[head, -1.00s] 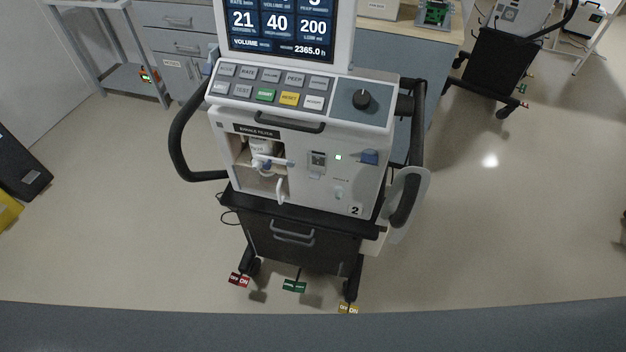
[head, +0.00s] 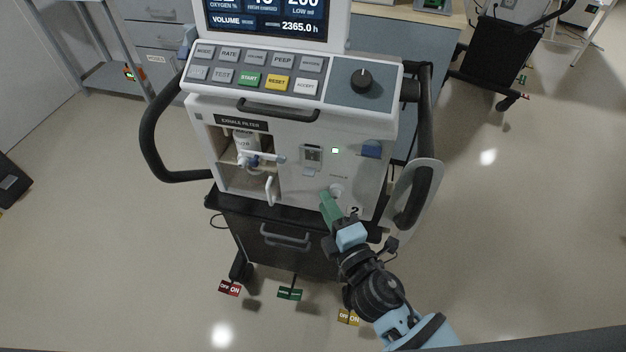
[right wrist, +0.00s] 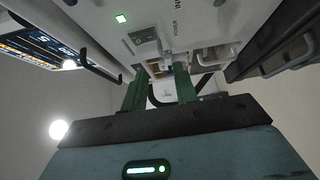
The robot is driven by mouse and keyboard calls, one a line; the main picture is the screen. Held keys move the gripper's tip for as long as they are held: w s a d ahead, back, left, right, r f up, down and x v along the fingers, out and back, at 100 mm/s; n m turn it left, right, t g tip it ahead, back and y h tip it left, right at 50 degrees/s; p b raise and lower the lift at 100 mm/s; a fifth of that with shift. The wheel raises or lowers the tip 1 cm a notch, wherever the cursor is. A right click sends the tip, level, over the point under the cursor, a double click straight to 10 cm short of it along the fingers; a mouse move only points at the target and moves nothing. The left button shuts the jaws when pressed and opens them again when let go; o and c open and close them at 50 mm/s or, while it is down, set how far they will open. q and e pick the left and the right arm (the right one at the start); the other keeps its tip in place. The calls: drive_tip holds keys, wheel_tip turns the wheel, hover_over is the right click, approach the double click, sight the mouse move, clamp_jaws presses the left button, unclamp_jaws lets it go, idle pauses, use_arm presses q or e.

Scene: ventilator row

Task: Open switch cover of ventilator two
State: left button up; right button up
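Ventilator two (head: 300,195) is a white cabinet on a dark cart, with a black "2" low on its front. On its front panel is a small grey switch housing (head: 311,157), left of a lit green lamp. It looks closed, but the cover is too small to make out clearly. The housing seems to show in the right wrist view (right wrist: 146,38), beyond the fingers. My right gripper (head: 328,204) is below and slightly right of the housing, near the panel. In the right wrist view its green fingers (right wrist: 160,88) are apart, with nothing held. My left gripper is not in view.
A blue knob or fitting (head: 371,149) sits right of the lamp. An open filter bay (head: 245,160) is to the left. Black side handles (head: 155,130) stick out on both sides. A button panel (head: 255,72) and screen are above.

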sight(310, 176)
drive_tip(key=shift+x, duration=3.9)
clamp_jaws()
